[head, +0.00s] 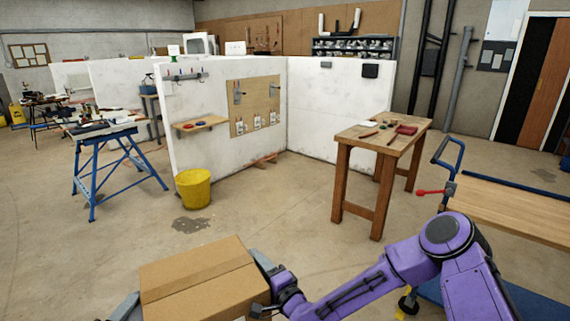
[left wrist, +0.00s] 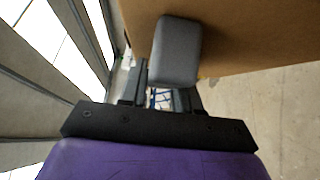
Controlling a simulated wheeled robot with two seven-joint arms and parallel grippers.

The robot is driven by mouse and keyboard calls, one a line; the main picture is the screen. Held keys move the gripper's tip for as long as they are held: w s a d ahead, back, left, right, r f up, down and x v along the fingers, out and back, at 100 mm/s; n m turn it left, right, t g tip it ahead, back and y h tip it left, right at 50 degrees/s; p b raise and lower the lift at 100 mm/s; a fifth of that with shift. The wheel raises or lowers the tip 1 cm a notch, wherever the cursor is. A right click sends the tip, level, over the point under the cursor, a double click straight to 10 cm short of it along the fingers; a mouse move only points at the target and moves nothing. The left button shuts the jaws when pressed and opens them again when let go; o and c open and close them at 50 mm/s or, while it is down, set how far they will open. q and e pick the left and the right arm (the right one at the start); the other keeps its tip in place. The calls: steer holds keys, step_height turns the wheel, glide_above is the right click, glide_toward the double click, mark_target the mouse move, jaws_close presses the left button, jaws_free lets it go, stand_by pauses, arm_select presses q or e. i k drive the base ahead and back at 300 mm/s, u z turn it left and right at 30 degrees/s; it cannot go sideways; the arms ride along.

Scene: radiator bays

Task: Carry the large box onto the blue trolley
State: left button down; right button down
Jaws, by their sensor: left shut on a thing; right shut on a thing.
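The large box (head: 200,282) is a closed brown cardboard carton with a tape strip across its top, low in the head view in front of me. My left gripper (head: 125,307) is partly in view at its left side. In the left wrist view, the grey finger pad (left wrist: 175,50) lies against the box's cardboard wall (left wrist: 250,35). My right gripper (head: 268,285) is shut on the box's right side; its purple arm reaches in from the right. The blue trolley (head: 515,208), with a wooden deck and blue frame, stands at the right, partly behind my right arm.
A wooden workbench (head: 385,140) with small tools stands ahead, left of the trolley. A yellow bucket (head: 193,189) stands by the white partition (head: 225,150). A blue sawhorse (head: 105,150) is at the left. The floor (head: 290,225) between box and workbench is clear.

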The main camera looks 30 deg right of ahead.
mark_target(512, 204)
steer(key=z, duration=2.35)
steer(key=i, duration=1)
